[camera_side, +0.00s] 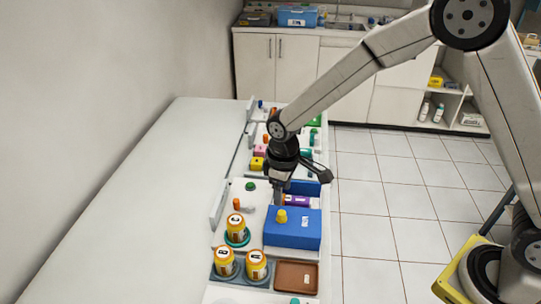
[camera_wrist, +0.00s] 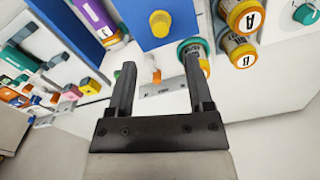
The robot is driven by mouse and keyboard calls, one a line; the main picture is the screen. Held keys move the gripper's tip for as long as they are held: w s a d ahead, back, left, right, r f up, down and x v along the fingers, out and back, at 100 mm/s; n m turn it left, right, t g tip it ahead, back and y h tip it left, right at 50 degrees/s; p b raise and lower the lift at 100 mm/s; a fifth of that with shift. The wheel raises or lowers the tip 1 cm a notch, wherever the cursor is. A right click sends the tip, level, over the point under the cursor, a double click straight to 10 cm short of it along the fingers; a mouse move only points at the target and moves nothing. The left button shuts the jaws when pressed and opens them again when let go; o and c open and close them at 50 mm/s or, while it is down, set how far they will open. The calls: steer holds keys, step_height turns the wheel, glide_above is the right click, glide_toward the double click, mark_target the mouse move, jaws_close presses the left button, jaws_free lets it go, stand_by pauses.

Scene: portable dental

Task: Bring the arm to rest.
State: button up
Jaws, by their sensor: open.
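My gripper (camera_side: 279,198) hangs from the arm with its fingers pointing down, close to the back left of a blue box (camera_side: 291,236) with a yellow knob (camera_side: 282,216). In the wrist view, my gripper (camera_wrist: 158,62) has its two fingers wide apart, and nothing is held between them. A small orange-and-white item (camera_wrist: 152,68) shows past the gap between the fingers. In the side view the fingertips are partly hard to make out, so I cannot tell how high they are above the bench.
A purple tube (camera_side: 297,201) lies behind the blue box. Orange labelled jars (camera_side: 236,222) stand to its left and front. A brown tray (camera_side: 296,277) is at the front. Several small coloured items (camera_side: 258,163) line the bench behind. The white tabletop (camera_side: 150,190) at left is clear.

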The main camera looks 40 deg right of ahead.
steer(key=s+d+r+m+t, duration=0.1)
steer(key=s+d+r+m, duration=0.1)
steer(key=s+d, duration=0.4)
steer(key=s+d+r+m+t, duration=0.1)
steer(key=s+d+r+m, duration=0.1)
steer(key=s+d+m, duration=0.2)
steer(key=s+d, duration=0.2)
steer(key=s, duration=0.2)
steer(key=shift+s+d+r+t, duration=0.15)
steer(key=shift+s+r+t, duration=0.15)
steer(key=shift+r, duration=0.1)
stand_by(1.4)
